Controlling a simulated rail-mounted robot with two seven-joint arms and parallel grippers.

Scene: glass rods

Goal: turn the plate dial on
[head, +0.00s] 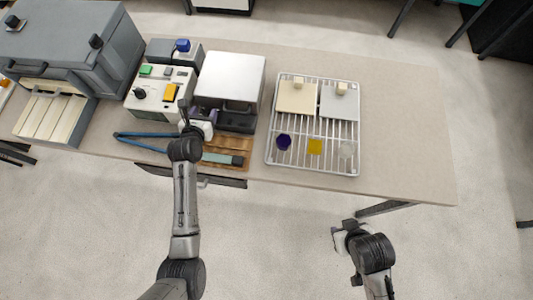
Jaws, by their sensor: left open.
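The plate (231,75) looks to be the box with a pale square top and a dark front, at the middle of the table. I cannot make out its dial; my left gripper and the viewing angle may hide it. My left gripper (197,124) is open, at the plate's front left corner, between it and the control box. I cannot tell whether it touches either. My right gripper (342,236) is off the table's front edge, lower right, away from the plate; its jaws are too small to read.
A control box (150,108) with a black knob and coloured buttons stands left of the plate. A large grey machine (70,45) is farther left. A wire rack (314,165) with several items stands right. A wooden tray (240,145) lies in front. The table's right end is clear.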

